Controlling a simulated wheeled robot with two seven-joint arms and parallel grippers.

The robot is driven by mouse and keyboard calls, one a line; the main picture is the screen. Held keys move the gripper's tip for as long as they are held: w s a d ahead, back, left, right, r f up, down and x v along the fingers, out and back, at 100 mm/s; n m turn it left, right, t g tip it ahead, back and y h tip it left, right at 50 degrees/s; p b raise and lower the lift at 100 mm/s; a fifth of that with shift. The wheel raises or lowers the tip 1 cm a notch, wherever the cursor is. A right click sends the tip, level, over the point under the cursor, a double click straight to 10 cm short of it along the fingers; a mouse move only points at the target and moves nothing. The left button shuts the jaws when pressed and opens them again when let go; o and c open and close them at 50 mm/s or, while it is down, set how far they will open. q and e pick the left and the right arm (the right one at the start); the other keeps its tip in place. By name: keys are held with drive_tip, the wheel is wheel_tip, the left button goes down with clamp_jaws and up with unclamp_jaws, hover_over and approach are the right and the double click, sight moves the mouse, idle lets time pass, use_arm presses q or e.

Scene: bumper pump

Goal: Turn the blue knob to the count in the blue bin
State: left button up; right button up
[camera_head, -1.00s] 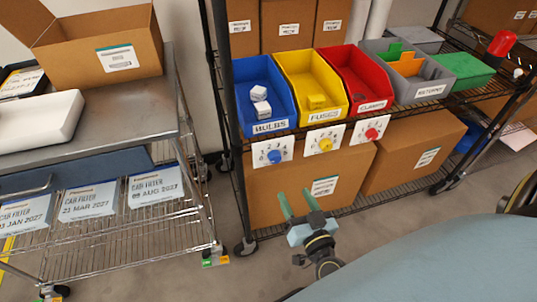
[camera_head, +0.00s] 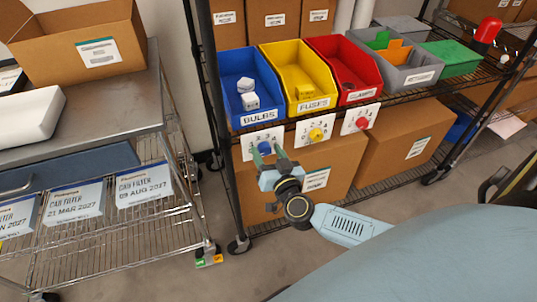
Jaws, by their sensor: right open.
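The blue bin (camera_head: 239,62), labelled BULBS, stands at the left end of the wire shelf. Two white box-like items (camera_head: 248,94) show in it. Below it hangs a white dial card with the blue knob (camera_head: 265,147) in its middle and numbers around it. My right gripper (camera_head: 267,154) is open, its two green fingers pointing up at the card. The fingertips are at or just in front of the blue knob and partly cover the card. I cannot tell whether they touch the knob. My left gripper is not in view.
A yellow bin (camera_head: 285,58) with a yellow knob (camera_head: 316,134) and a red bin (camera_head: 336,52) with a red knob (camera_head: 361,124) stand to the right. A cardboard box (camera_head: 340,165) sits under the dials. A metal cart (camera_head: 140,110) stands at left.

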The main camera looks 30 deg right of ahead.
drive_tip(key=c, duration=1)
